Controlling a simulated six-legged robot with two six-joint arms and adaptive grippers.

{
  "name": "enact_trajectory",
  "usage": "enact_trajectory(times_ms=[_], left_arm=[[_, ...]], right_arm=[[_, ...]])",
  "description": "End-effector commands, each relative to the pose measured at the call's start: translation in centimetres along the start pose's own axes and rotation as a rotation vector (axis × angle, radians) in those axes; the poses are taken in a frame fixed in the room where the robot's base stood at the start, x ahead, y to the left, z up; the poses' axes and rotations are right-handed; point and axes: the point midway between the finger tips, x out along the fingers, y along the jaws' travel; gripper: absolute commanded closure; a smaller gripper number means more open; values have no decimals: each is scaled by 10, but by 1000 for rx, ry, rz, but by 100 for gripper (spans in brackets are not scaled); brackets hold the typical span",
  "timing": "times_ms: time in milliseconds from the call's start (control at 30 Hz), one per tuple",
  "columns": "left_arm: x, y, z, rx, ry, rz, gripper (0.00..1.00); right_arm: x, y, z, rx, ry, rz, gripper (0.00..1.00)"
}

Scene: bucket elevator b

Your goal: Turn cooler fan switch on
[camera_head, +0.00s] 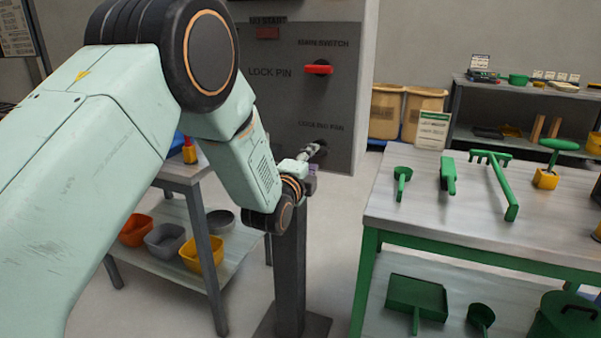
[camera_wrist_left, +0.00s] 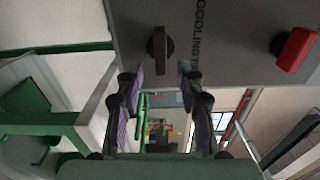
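The cooling fan switch (camera_wrist_left: 158,49) is a black knob on the grey control panel (camera_head: 287,80), beside its "COOLING FAN" lettering. In the head view my left gripper (camera_head: 314,153) is at the lower right of the panel, just below that label, and largely hides the knob. In the left wrist view my left gripper (camera_wrist_left: 160,75) is open, with one finger on each side of the knob's line. The knob sits just beyond the fingertips; I cannot tell whether they touch it. My right gripper is not in view.
A red main switch (camera_head: 318,69) is higher on the panel. A red part (camera_head: 268,33) sits under the "NO START" lettering. A table (camera_head: 400,215) with green tools stands to the right. A shelf with bins (camera_head: 203,254) stands to the left. A dark post (camera_head: 289,270) rises below the gripper.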

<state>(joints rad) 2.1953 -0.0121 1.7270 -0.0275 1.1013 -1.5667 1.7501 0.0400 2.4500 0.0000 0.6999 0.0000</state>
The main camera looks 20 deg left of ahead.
Motion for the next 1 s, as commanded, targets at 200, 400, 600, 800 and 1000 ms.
enact_trajectory(times_ms=[200, 400, 600, 800, 1000], left_arm=[[-36, 0, 0, 0, 0, 2, 62], [-62, 1, 0, 0, 0, 3, 62], [-73, 0, 0, 1, 0, 0, 62], [-74, 0, 0, 0, 0, 0, 62], [-74, 0, 0, 0, 0, 1, 62]], right_arm=[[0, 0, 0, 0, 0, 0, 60], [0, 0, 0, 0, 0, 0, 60], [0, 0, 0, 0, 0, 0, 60], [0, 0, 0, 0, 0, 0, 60], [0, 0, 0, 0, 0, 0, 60]])
